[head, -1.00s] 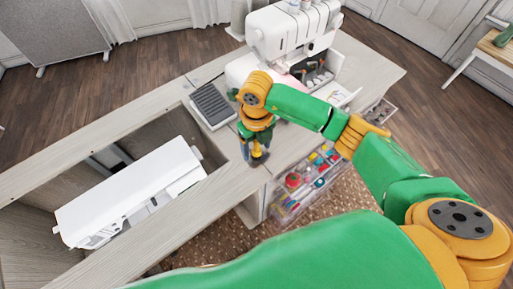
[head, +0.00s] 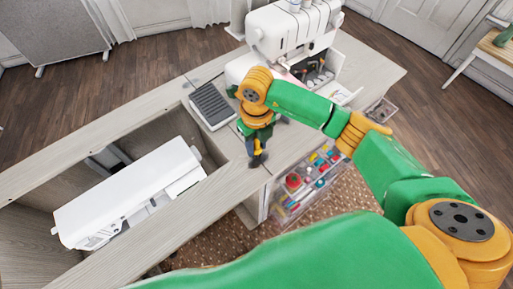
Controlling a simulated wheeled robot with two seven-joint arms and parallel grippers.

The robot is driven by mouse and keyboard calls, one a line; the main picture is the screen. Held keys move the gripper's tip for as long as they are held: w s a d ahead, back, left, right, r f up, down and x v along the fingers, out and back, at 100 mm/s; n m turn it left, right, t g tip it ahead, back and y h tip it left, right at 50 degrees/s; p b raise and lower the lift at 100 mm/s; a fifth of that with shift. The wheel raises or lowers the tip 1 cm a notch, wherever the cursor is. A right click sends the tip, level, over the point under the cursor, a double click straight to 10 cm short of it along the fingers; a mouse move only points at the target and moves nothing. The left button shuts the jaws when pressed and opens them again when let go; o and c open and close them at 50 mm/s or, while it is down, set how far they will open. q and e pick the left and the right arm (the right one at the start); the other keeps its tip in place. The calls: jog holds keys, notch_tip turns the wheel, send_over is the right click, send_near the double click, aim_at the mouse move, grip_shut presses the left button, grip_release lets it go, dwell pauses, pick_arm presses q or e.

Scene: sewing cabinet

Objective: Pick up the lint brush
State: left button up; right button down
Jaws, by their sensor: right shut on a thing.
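My right gripper (head: 257,150) points down over the cabinet top, near the edge of the cabinet's opening. It is shut on a small dark blue thing with a yellow part, which I take to be the lint brush (head: 258,159). The gripper and wrist hide most of it. I cannot tell whether it touches the cabinet top (head: 232,180). My left gripper is not in view.
A grey ridged pedal (head: 212,105) lies behind and left of the gripper. A white serger (head: 290,35) stands farther back. A white machine (head: 125,195) sits in the cabinet's opening. A clear drawer of colourful spools (head: 305,180) is at the right.

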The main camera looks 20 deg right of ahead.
jog(key=s+a+r, duration=0.8)
jog(key=s+r, duration=0.3)
jog(key=s, duration=0.1)
jog(key=w+d+n, duration=0.1)
jog(key=d+n, duration=0.3)
jog(key=n, duration=0.7)
jog(key=w+d+r+n, duration=0.1)
jog(key=d+n, duration=0.3)
jog(key=n, duration=0.7)
jog(key=w+d+r+n, duration=0.1)
jog(key=d+n, duration=0.3)
jog(key=n, duration=0.6)
jog(key=shift+w+d+n+p, duration=0.2)
jog(key=shift+w+n+p, duration=0.2)
jog(key=shift+w, duration=0.35)
